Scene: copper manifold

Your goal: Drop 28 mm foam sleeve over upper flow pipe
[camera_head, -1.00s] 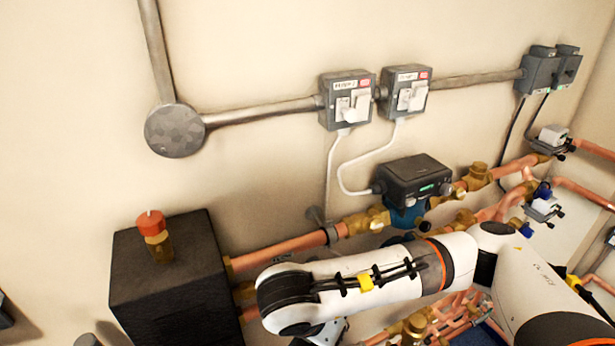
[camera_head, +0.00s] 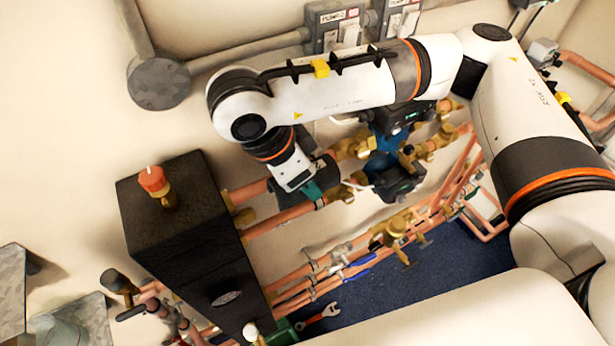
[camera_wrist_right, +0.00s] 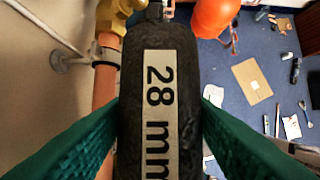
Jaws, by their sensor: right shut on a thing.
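My right gripper (camera_head: 312,190) has green fingers and is shut on the black foam sleeve (camera_head: 323,170). In the right wrist view the sleeve (camera_wrist_right: 160,50) fills the middle, with a pale "28 mm" label between the fingers. In the head view the sleeve overlaps the line of the upper copper pipe (camera_head: 247,192), between the black box and the brass valves. In the wrist view a copper pipe (camera_wrist_right: 104,88) runs beside the sleeve, on its left. I cannot tell whether the sleeve touches or surrounds a pipe. My left gripper is not in view.
A black box (camera_head: 185,225) with a red-capped fitting (camera_head: 154,180) stands left of the pipes. The lower pipe (camera_head: 275,221) runs just below. Brass valves (camera_head: 356,145) and a pump crowd the right side. Loose tools and a cardboard piece (camera_wrist_right: 252,80) lie on the blue floor.

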